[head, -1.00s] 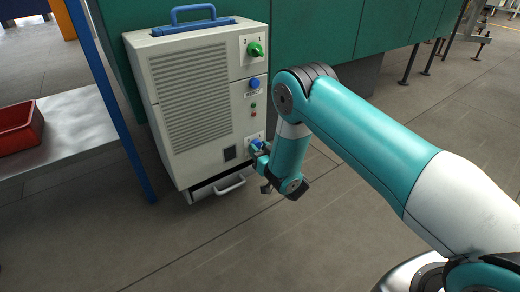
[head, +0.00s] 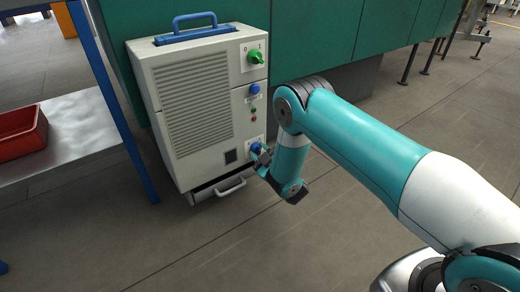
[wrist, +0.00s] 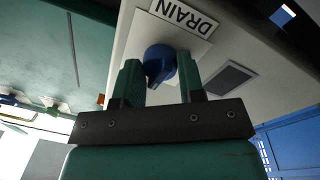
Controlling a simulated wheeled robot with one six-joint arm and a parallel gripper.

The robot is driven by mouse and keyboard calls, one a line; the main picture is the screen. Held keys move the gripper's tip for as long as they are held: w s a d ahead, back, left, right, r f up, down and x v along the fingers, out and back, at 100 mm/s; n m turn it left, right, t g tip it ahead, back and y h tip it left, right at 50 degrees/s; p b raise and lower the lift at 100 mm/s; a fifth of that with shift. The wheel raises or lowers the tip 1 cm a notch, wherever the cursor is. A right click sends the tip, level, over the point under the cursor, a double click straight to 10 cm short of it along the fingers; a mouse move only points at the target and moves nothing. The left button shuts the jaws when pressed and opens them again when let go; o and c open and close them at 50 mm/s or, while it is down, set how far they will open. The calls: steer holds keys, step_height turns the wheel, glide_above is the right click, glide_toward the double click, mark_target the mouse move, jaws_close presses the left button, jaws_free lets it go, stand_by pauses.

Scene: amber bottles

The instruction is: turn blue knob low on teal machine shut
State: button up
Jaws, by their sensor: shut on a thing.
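The low blue knob (head: 254,148) sits on the front lower right of a beige cabinet (head: 222,160) that stands against teal panels (head: 315,45). In the wrist view the blue knob (wrist: 158,57) shows under a label reading DRAIN (wrist: 184,16). My gripper (wrist: 161,75) has one finger on each side of it and is shut on it. In the head view my gripper (head: 262,158) reaches the knob from the right and partly hides it. The knob's exact turn angle is hard to read.
Above on the same cabinet are another blue knob (head: 254,89) and a green knob (head: 256,57) marked 0 and 1. A drawer with a handle (head: 230,187) juts out below. A shelf with a red bin (head: 22,132) stands at left. The floor in front is clear.

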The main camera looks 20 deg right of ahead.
steer(key=n+p, duration=0.2)
steer(key=n, duration=0.4)
steer(key=shift+y, duration=0.3)
steer(key=shift+d+n+p, duration=0.1)
steer(key=shift+n+p, duration=0.6)
steer(key=shift+n, duration=1.5)
steer(key=o, duration=0.9)
steer(key=p, duration=0.1)
steer(key=s+p, duration=0.1)
steer(key=shift+s+d+r+p, duration=0.2)
steer(key=shift+d+p, duration=0.05)
steer(key=shift+p, duration=0.1)
steer(key=p+v, duration=0.7)
steer(key=v, duration=0.1)
steer(key=p+v, duration=0.7)
steer(key=v, duration=0.1)
steer(key=shift+w+d+f+p, duration=0.1)
steer(key=shift+d+f+p, duration=0.05)
steer(key=shift+f+p, duration=0.15)
